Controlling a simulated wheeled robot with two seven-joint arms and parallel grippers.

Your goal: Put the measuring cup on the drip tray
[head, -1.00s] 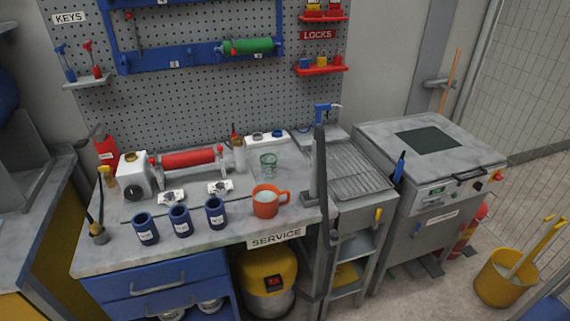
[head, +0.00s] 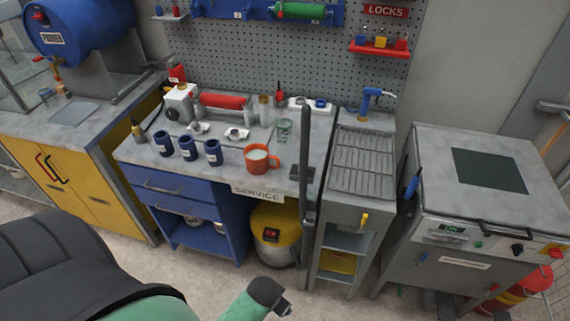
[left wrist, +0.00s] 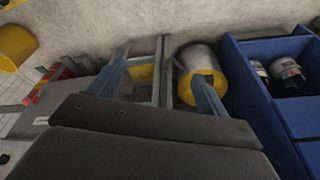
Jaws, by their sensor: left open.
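An orange cup with a handle and pale contents (head: 258,158) stands upright near the bench's front edge. A clear, greenish glass vessel (head: 284,131) stands behind it to the right; I cannot tell for sure which is the measuring cup. The drip tray (head: 363,162), a grey ribbed grate, lies right of both, with nothing on it. My left gripper (left wrist: 160,88) is open and empty in the left wrist view, its two fingers apart above the floor before the bench. My right gripper is out of view.
A grey post (head: 309,170) rises between the cup and the drip tray. Several blue cups (head: 188,147) stand left of the orange cup. A blue dispenser (head: 371,100) is behind the tray. A yellow-topped canister (head: 272,235) stands under the bench. A grey machine (head: 470,200) is at right.

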